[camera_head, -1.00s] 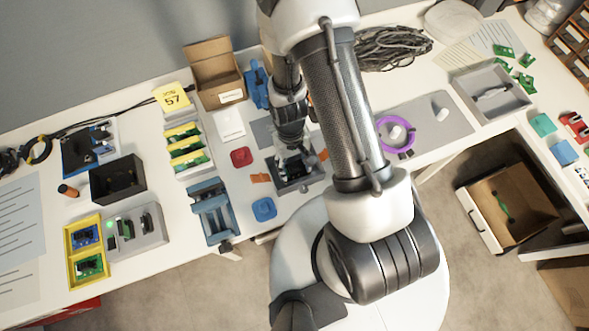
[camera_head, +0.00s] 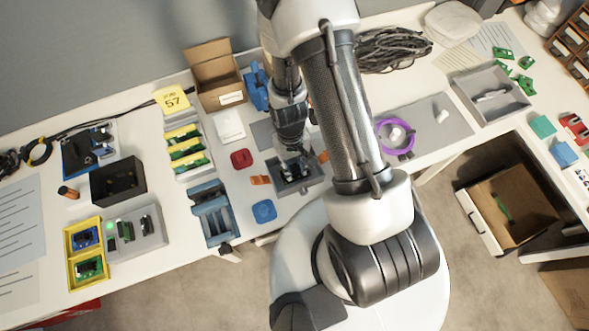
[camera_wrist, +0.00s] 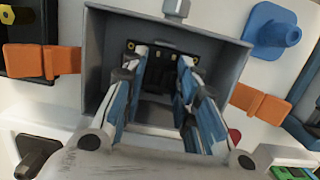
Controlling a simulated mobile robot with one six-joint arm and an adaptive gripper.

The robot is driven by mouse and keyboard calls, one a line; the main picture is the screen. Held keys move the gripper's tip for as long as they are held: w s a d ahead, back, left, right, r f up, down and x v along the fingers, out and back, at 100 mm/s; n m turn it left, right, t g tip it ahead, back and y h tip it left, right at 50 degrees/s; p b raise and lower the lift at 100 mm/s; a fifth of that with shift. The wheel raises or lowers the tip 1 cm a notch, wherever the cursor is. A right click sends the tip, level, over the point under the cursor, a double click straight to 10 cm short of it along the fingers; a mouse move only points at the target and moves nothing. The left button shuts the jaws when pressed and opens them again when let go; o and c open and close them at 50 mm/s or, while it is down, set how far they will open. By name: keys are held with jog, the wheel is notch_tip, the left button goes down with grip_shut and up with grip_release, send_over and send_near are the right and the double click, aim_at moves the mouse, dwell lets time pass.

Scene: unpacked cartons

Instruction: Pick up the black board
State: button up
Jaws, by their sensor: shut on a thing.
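The black board (camera_wrist: 160,72) is in the grey box (camera_wrist: 100,62), with a gold-ringed hole showing at its upper edge in the wrist view. My gripper (camera_wrist: 160,68) reaches into the box, and its two blue-and-white fingers are shut on the board from both sides. The fingers hide part of the board. In the head view my gripper (camera_head: 293,168) is over the grey box (camera_head: 310,185) near the table's front edge. The board is too small there to make out clearly.
Orange clips (camera_wrist: 262,103) sit at the box's sides. A blue part (camera_head: 264,210), a red part (camera_head: 241,158) and a blue holder (camera_head: 212,212) stand nearby. A purple ring (camera_head: 396,138) lies on a grey mat to the right. An open carton (camera_head: 216,90) stands behind.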

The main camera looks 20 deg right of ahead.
aim_at(294, 168)
notch_tip(294, 168, up, 20)
jog(key=p, duration=0.6)
